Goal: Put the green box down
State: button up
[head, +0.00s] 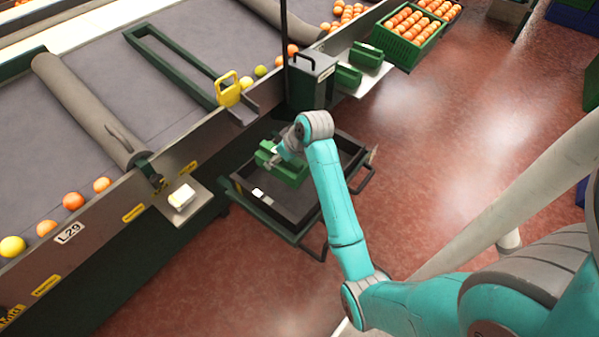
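A small green box (291,174) is at the dark cart tray (300,222), over its back left part. My gripper (272,157) is at the box, overlapping its upper left side. The fingers are small and partly hidden by my own wrist, so I cannot make out whether they are closed on the box wall. I cannot tell whether the box rests on the tray floor or is held just above it.
Two more green boxes (366,55) stand on a side shelf (372,78). A green crate of oranges (408,35) is farther back. The conveyor (150,90) runs along the left. A small white object (258,193) lies in the tray. Red floor is open to the right.

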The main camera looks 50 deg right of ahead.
aim_at(301, 163)
jog(key=shift+s+d+f, duration=0.1)
jog(key=shift+d+f, duration=0.15)
jog(key=shift+f, duration=4.7)
jog(key=o, duration=1.4)
jog(key=shift+f, duration=0.1)
jog(key=v, duration=1.2)
